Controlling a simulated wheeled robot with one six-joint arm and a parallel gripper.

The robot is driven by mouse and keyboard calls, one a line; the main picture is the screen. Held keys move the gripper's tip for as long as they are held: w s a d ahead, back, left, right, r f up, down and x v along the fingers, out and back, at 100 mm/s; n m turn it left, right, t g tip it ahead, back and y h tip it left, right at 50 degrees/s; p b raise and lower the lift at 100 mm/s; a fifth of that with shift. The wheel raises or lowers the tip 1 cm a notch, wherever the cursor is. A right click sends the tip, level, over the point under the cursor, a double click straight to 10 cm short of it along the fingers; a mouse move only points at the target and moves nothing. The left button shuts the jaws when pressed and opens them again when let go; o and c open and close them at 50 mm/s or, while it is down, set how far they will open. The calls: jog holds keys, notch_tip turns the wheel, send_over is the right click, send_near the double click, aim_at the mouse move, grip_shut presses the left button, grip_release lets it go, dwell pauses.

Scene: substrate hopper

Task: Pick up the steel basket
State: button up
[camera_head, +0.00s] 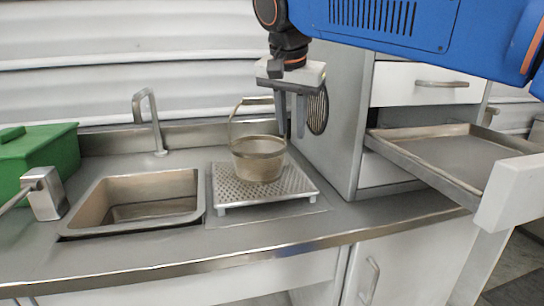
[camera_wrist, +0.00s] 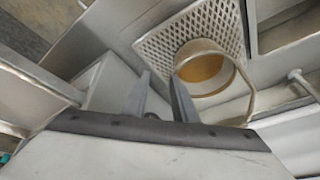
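The steel basket (camera_head: 259,160) stands upright on a perforated metal rack (camera_head: 226,193) beside the sink, its looped handle raised on the left side. In the wrist view the basket (camera_wrist: 206,72) shows from above, with a tan interior and its handle arching toward my gripper. My gripper (camera_head: 291,136) hangs above and just behind the basket's right rim in the head view, fingers pointing down. In the wrist view the two fingers of my gripper (camera_wrist: 158,92) are apart with nothing between them. The handle lies to the right of the fingers there.
A sink (camera_head: 140,197) with a faucet (camera_head: 150,115) is left of the rack. A green box (camera_head: 38,155) stands at far left. A grey cabinet (camera_head: 340,130) rises close to the right of my gripper, with an open drawer tray (camera_head: 450,155) jutting out.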

jog(key=w+a+r+m, duration=0.1)
jog(key=a+r, duration=0.1)
jog(key=a, duration=0.2)
send_near(281, 174)
jog(key=shift+s+d+f, duration=0.1)
jog(key=shift+d+f, duration=0.15)
jog(key=shift+a+x, duration=0.2)
jog(key=shift+x, duration=2.4)
jog(key=shift+a, duration=0.1)
grip_shut()
jog(key=shift+w+r, duration=0.15)
jog(key=shift+w, duration=0.1)
